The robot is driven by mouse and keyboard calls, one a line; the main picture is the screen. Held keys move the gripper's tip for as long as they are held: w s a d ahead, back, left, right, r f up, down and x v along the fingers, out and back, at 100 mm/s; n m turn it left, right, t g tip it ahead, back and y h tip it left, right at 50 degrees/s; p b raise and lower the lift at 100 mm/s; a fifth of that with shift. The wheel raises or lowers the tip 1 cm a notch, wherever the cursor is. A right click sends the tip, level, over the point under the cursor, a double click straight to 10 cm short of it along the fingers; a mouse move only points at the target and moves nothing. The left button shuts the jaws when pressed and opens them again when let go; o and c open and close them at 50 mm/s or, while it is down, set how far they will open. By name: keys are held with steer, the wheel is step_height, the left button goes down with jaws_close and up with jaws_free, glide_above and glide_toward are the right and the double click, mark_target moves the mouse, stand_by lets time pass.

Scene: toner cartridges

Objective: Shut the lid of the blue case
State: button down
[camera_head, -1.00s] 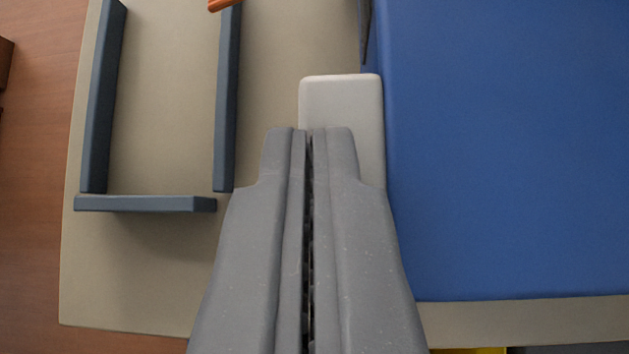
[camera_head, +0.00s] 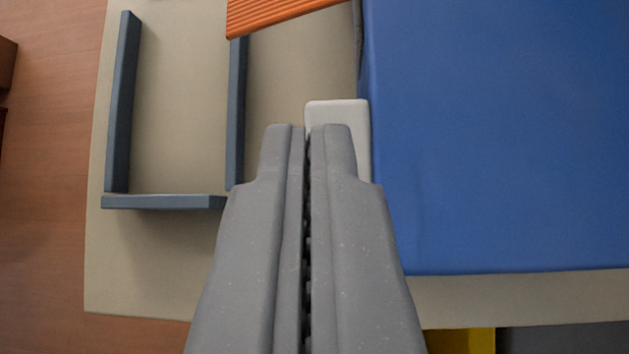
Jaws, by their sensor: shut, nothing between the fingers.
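The blue case (camera_head: 500,140) fills the right of the view as a broad, flat blue face. A pale grey tab (camera_head: 338,112) sticks out from its left edge. I cannot tell from this angle how far the lid is open. My gripper (camera_head: 308,128) is shut and empty, with its fingertips in front of the pale tab in the picture. The fingers hide the tab's lower part, and I cannot tell whether they touch it.
A dark blue-grey rail frame (camera_head: 120,105) sits on the beige tabletop (camera_head: 180,265) at left. A ridged orange piece (camera_head: 275,14) is at the top. A yellow object (camera_head: 460,342) shows below the table's front edge. Wooden floor (camera_head: 45,200) lies at left.

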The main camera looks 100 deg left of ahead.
steer(key=s+a+r+v, duration=0.1)
steer(key=v, duration=0.9)
steer(key=w+d+r+m+t+h, duration=0.1)
steer(key=w+d+r+m+t, duration=0.1)
steer(key=w+d+r, duration=0.55)
steer(key=w+d+r+m+t, duration=0.15)
steer(key=d+r, duration=0.25)
steer(key=d, duration=0.7)
steer(key=w+d+r+m+t+h, duration=0.1)
steer(key=w+d+r+t, duration=0.1)
steer(key=w+d+r, duration=0.6)
steer(key=s+d+r+m+t+h, duration=0.1)
steer(key=s+d+r+m+h, duration=0.1)
steer(key=d, duration=0.9)
steer(key=s+d+r+m+t+h, duration=0.2)
steer(key=s+d+r, duration=0.2)
steer(key=d+r, duration=0.3)
steer(key=s+d+r+m+t+h, duration=0.1)
steer(key=s+d+r, duration=0.3)
steer(key=d, duration=1.2)
steer(key=shift+r+m+t+h, duration=0.35)
steer(key=shift+m+t+h, duration=0.1)
steer(key=shift+t, duration=0.2)
steer(key=shift+d, duration=0.15)
